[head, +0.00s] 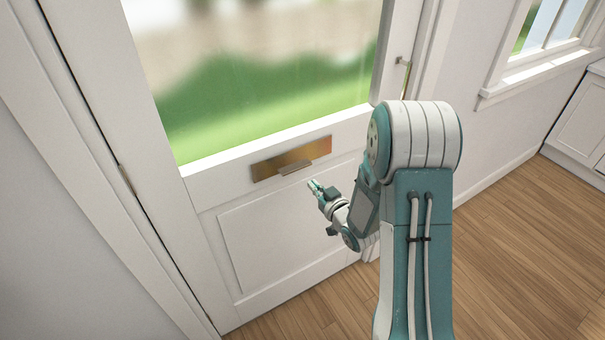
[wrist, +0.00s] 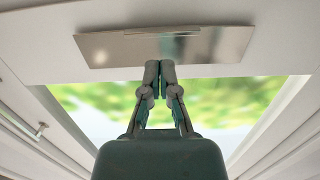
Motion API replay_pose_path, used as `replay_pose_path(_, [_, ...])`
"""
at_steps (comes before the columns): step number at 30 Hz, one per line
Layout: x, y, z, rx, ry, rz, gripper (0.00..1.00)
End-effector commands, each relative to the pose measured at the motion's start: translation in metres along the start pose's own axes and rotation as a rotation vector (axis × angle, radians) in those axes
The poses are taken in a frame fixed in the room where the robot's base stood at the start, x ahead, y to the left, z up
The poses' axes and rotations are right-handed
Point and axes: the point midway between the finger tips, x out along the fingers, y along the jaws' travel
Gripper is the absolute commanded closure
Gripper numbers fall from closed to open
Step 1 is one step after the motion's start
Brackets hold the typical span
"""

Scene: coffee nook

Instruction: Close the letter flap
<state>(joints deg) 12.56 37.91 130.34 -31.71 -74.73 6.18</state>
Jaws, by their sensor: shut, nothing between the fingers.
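The brass letter plate (head: 270,167) is set in the white door below its glass pane. A small lip (head: 296,167) sticks out along its lower middle; I cannot tell whether the flap stands slightly open. In the wrist view the letter plate (wrist: 108,47) spans the top, with the lip (wrist: 160,34) near its upper edge. My gripper (head: 313,185) is just below and in front of the plate. Its fingertips (wrist: 159,66) are together and empty, overlapping the plate's edge in the wrist view. I cannot tell whether they touch it.
The white door (head: 280,230) is shut in its frame, with a handle (head: 404,76) on its right side. A window (head: 550,30) and a white cabinet (head: 580,125) are at the right. The wooden floor (head: 520,240) is clear.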

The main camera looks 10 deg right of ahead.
Motion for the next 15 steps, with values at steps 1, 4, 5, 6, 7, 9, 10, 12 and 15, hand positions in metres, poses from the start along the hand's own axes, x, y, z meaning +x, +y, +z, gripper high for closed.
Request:
replay_pose_path(1, [0.01, -0.001, 0.0, -0.002, 0.002, -0.003, 1.0])
replay_pose_path(4, [0.029, -0.001, 0.0, -0.001, 0.002, -0.002, 1.0])
replay_pose_path(5, [0.034, -0.001, 0.0, 0.0, 0.001, -0.002, 1.0])
replay_pose_path(6, [0.04, -0.001, 0.0, -0.001, 0.001, -0.002, 1.0])
replay_pose_path(7, [0.044, -0.001, 0.0, 0.0, 0.001, -0.001, 1.0])
replay_pose_path(9, [0.053, -0.001, 0.0, -0.001, 0.001, -0.001, 1.0])
replay_pose_path(10, [0.055, -0.001, 0.0, -0.001, 0.0, -0.001, 1.0])
replay_pose_path(12, [0.06, 0.0, 0.0, -0.001, 0.001, 0.0, 1.0])
replay_pose_path(15, [0.064, 0.0, -0.001, 0.0, 0.001, 0.001, 1.0])
